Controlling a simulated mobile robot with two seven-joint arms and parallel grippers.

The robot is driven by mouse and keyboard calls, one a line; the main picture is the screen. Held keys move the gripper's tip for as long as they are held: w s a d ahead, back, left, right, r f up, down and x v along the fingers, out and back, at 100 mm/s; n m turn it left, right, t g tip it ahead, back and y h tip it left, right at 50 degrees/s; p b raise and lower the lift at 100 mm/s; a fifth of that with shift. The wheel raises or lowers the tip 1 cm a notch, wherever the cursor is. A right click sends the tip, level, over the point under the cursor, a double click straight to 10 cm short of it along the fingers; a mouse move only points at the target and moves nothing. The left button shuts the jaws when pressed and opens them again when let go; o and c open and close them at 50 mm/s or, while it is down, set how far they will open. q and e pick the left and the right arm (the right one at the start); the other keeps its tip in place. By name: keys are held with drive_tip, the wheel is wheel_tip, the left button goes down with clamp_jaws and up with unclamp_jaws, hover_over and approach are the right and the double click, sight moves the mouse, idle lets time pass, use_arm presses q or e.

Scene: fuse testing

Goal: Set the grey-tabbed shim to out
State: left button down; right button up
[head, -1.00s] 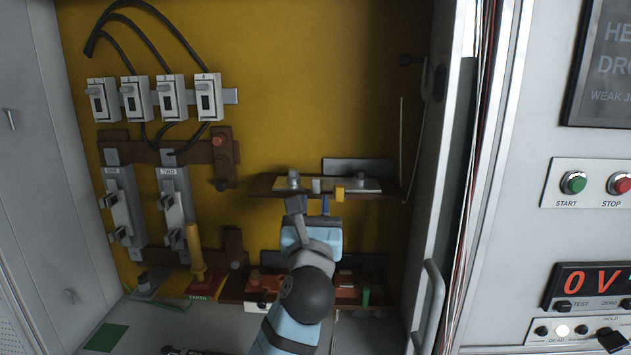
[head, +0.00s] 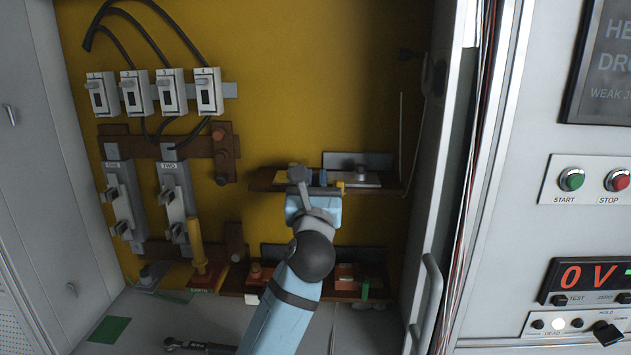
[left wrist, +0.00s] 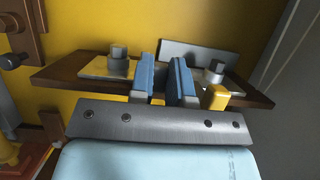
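My left gripper (head: 312,182) is at the brown shelf (head: 262,180) on the yellow back wall. In the left wrist view its two blue finger pads (left wrist: 165,80) stand apart with a narrow gap, between two grey studs on the shelf. The fingers are at the shelf's front, over the metal plate there. The grey-tabbed shim cannot be made out now; the fingers and hand cover the middle of the shelf. A yellow tab (left wrist: 216,97) stands just right of the right finger and also shows in the head view (head: 341,187). My right gripper is not in view.
The shelf's right stud (left wrist: 215,72) is close beside the right finger. A lower shelf with red blocks (head: 345,272) lies below my arm. A yellow-handled lever (head: 196,243) and switches stand left. The cabinet's right side wall (head: 425,180) bounds the space.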

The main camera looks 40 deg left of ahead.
use_arm(q)
drive_tip(key=s+d, duration=0.1)
drive_tip(key=s, duration=0.1)
drive_tip(key=shift+s+d+p, duration=0.4)
use_arm(e)
drive_tip(key=shift+s+r, duration=0.1)
drive_tip(key=shift+r, duration=0.2)
use_arm(q)
drive_tip(key=c, duration=1.4)
unclamp_jaws()
drive_tip(key=shift+o, duration=0.2)
